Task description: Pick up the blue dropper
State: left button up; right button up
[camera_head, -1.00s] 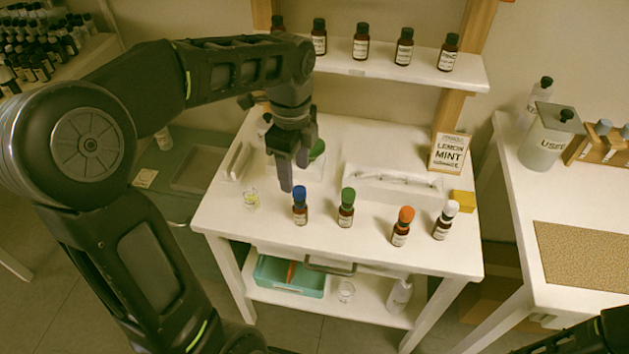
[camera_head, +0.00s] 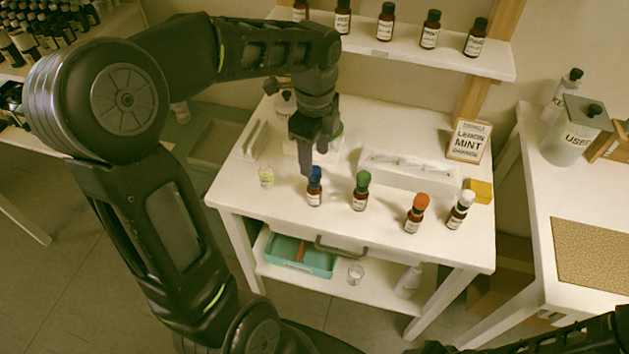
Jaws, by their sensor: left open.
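The blue dropper (camera_head: 315,174) is the blue cap on a small brown bottle (camera_head: 314,193) with a white label. The bottle stands upright on the white table, leftmost in a row of bottles. My left gripper (camera_head: 309,165) points down just above and behind the blue dropper. Its jaws are open, with a fingertip very close to the blue cap; I cannot tell whether they touch. My right gripper does not show; only a piece of my dark right arm is at the lower right edge.
Bottles with green (camera_head: 361,180), orange (camera_head: 418,202) and white (camera_head: 464,197) caps stand to the right. Behind are a white tray (camera_head: 420,175), a recipe card (camera_head: 468,141) and a shelf (camera_head: 400,52) of brown bottles.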

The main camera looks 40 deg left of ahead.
aim_at(314, 169)
pick_arm(q)
jog(key=shift+f+p, duration=0.45)
jog(key=shift+f, duration=2.15)
jog(key=shift+c, duration=0.5)
jog(key=c, duration=0.7)
jog(key=shift+r, duration=0.1)
notch_tip(314, 169, up, 10)
jog(key=shift+f+b, duration=0.1)
jog(key=shift+b, duration=0.25)
